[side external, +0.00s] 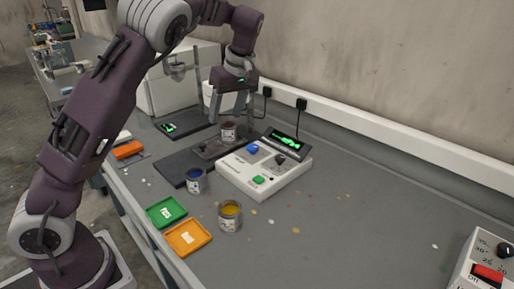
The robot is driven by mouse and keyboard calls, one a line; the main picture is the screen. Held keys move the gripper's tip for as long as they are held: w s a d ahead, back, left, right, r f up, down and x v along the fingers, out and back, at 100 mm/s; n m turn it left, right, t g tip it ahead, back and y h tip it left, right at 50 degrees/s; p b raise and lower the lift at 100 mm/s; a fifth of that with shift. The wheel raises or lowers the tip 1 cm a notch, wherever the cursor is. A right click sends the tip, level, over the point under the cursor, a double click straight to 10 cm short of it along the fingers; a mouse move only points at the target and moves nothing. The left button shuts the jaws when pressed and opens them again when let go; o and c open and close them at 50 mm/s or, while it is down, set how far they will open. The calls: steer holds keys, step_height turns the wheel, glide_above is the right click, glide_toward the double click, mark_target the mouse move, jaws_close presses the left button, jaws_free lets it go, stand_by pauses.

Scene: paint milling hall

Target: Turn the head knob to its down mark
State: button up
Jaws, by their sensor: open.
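A white control box (263,172) sits near the middle of the bench. On its top are a blue knob or button (252,149), a green button (259,180) and a dark knob (280,160). Which of these is the head knob, and any down mark, is too small to tell. My gripper (228,117) is open, pointing down behind the box and to its left.
A lit green display (287,143) stands behind the box. Another control box (485,265) is at lower right. The right-hand bench is mostly clear.

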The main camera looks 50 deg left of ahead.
steer(key=w+f+n+g+y, duration=0.1)
steer(key=w+f+n+y, duration=0.1)
steer(key=w+f+y, duration=0.4)
steer(key=t+y, duration=0.1)
steer(key=y, duration=0.2)
glide_toward(254, 147)
steer(key=shift+s+a+m, duration=0.3)
steer(key=shift+a, duration=0.4)
steer(key=shift+t+y, duration=0.3)
steer(key=x, duration=0.3)
steer(key=f+x, duration=0.1)
steer(key=x, duration=0.2)
steer(key=shift+d, duration=0.15)
steer(key=shift+a+f, duration=0.15)
steer(key=shift+a, duration=0.3)
jaws_close()
steer(key=shift+d, duration=0.1)
